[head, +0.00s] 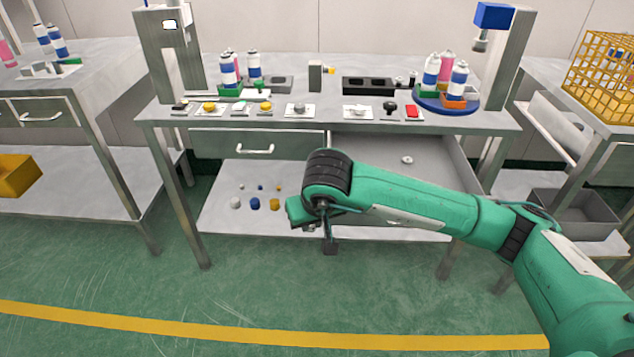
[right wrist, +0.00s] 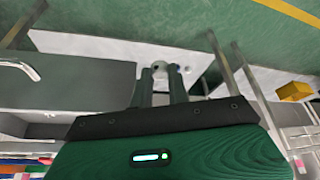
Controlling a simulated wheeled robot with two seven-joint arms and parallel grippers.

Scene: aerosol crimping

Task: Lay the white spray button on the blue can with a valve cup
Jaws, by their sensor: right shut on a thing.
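My right gripper (head: 311,226) is low in front of the table, partly hidden by its own wrist in the head view. In the right wrist view its two green fingers (right wrist: 161,84) are shut on a small whitish piece, probably the white spray button (right wrist: 159,69). Blue-and-white cans stand on the table: two at the left (head: 228,72) (head: 254,64) and two on a blue round stand at the right (head: 431,72) (head: 459,80). Their tops are too small to tell which has a valve cup. My left gripper is not in view.
Several small caps, including a blue one (head: 255,204), are on the lower shelf (head: 222,221). A drawer (head: 440,165) stands open with a small round piece (head: 407,160) in it. Small parts on plates line the table's front. A blue-headed press (head: 494,16) rises at the right.

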